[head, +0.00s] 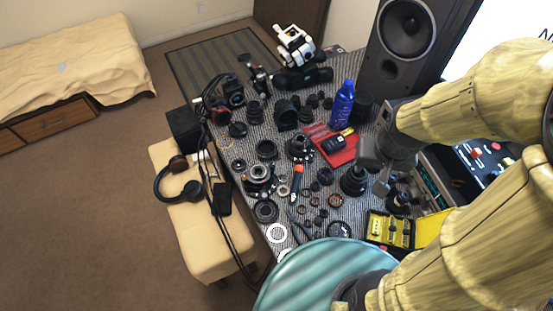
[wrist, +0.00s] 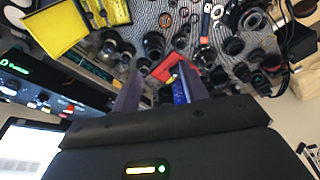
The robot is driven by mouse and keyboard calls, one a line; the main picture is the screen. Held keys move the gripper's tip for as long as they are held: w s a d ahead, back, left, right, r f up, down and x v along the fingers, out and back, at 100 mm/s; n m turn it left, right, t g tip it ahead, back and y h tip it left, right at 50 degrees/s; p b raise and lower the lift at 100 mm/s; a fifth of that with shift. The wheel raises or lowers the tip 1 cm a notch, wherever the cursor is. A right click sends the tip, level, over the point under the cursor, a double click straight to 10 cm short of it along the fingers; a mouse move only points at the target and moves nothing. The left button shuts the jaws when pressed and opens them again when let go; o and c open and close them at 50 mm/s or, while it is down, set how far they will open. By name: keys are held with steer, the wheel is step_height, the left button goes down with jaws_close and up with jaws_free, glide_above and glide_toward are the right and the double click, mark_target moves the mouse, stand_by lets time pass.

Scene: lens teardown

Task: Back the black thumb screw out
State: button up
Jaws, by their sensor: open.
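I cannot pick out the black thumb screw for certain among the many small black parts on the grey patterned table (head: 262,222). My gripper (head: 372,172) is over the right part of the table, above a black lens barrel (head: 353,183) and beside the red mat (head: 338,153). In the wrist view the two fingers of my gripper (wrist: 158,90) stand well apart, with no part gripped between them. The red mat (wrist: 170,66) and something blue show beyond the fingers. My gripper and arm hide part of the table's right side.
A blue bottle (head: 342,106) stands upright behind the red mat. An open yellow case (head: 391,229) lies near the front right, beside an instrument with a lit display (head: 440,185). A tall black speaker (head: 402,45) stands at the back. Loose lens parts crowd the table.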

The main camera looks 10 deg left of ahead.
mark_target(274, 164)
steer(key=w+a+f+m+g+y+p, duration=0.2)
steer(key=w+a+f+m, duration=0.3)
steer(key=w+a, duration=0.4)
steer(key=w+a+f+m+g+y+p, duration=0.2)
steer(key=w+a+f+m, duration=0.4)
steer(key=w+a+m, duration=0.2)
steer(key=shift+w+a+f, duration=0.2)
steer(key=shift+w+a, duration=0.4)
steer(key=shift+a, duration=0.1)
steer(key=p+x, duration=0.1)
steer(key=x, duration=0.4)
steer(key=p+x, duration=0.2)
steer(key=x, duration=0.4)
steer(key=p+x, duration=0.1)
steer(key=x, duration=0.5)
steer(key=shift+s+a+f, duration=0.1)
steer(key=shift+s+a, duration=0.05)
steer(key=shift+s, duration=0.2)
jaws_close()
